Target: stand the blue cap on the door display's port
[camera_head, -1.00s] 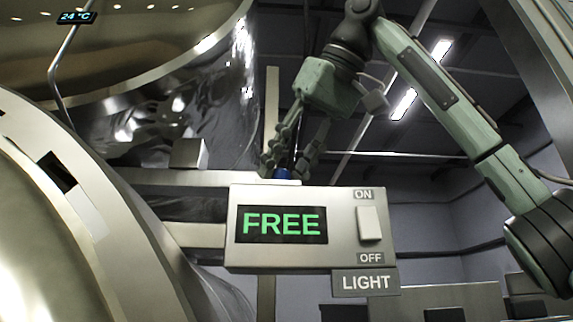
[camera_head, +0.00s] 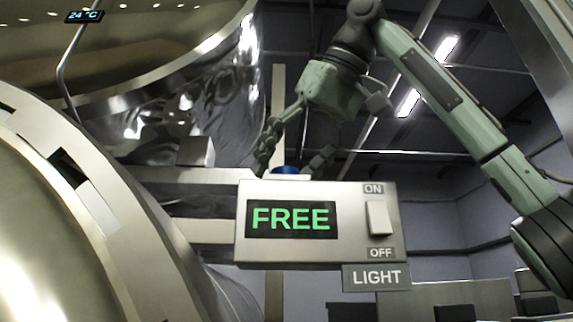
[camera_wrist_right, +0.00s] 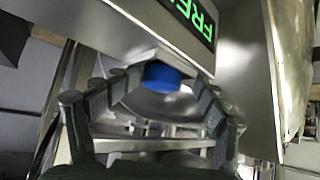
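In the right wrist view the cap (camera_wrist_right: 165,76) lies between the fingertips, against a metal piece on the box, with a gap visible on each side. My left gripper is not in view.
A light switch (camera_head: 378,218) and a "LIGHT" plate (camera_head: 377,277) are on the display's right part. The round metal autoclave door (camera_head: 40,225) fills the left side. A metal bracket (camera_head: 205,178) runs behind the display. The space above the cap is free.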

